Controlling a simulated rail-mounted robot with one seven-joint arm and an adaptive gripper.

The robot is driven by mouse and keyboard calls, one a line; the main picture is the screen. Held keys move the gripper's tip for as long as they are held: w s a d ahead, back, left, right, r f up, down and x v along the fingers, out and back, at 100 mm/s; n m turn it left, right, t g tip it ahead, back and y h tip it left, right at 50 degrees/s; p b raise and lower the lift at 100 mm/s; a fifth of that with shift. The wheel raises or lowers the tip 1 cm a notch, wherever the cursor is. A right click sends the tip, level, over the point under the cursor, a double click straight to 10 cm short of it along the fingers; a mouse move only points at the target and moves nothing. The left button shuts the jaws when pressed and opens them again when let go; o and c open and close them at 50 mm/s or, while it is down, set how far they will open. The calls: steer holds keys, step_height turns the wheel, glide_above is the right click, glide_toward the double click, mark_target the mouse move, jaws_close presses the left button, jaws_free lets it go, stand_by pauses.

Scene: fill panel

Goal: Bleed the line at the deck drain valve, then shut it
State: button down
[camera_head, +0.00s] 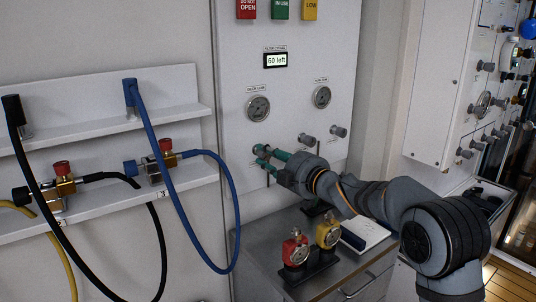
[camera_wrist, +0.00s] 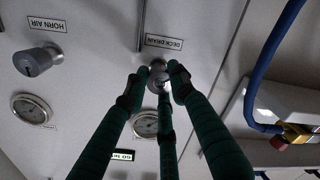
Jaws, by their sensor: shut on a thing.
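The deck drain valve knob (camera_wrist: 157,65) is a small grey metal knob beside the DECK DRAIN label (camera_wrist: 164,42), which reads upside down in the wrist view. My gripper (camera_wrist: 158,78) has green fingers closed around this knob, which partly hide it. In the head view my gripper (camera_head: 258,152) reaches in from the right to the lower left of the white panel (camera_head: 235,60), and the knob is mostly hidden behind its fingers.
Two round gauges, left (camera_head: 258,108) and right (camera_head: 322,97), sit above more grey knobs (camera_head: 338,131). A red valve (camera_head: 295,250) and a yellow valve (camera_head: 328,232) stand on the steel cabinet below my arm. A blue hose (camera_head: 180,205) hangs left of the panel.

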steer(key=m+p, duration=0.1)
steer(key=m, duration=0.5)
steer(key=shift+r+y, duration=0.1)
steer(key=shift+y, duration=0.2)
steer(key=m, duration=1.3)
steer(key=m+b, duration=0.1)
steer(key=m, duration=0.5)
steer(key=shift+t, duration=0.4)
steer(key=shift+m, duration=0.4)
steer(key=c, duration=1.5)
jaws_free()
steer(key=shift+c, duration=0.2)
steer(key=shift+o, duration=0.5)
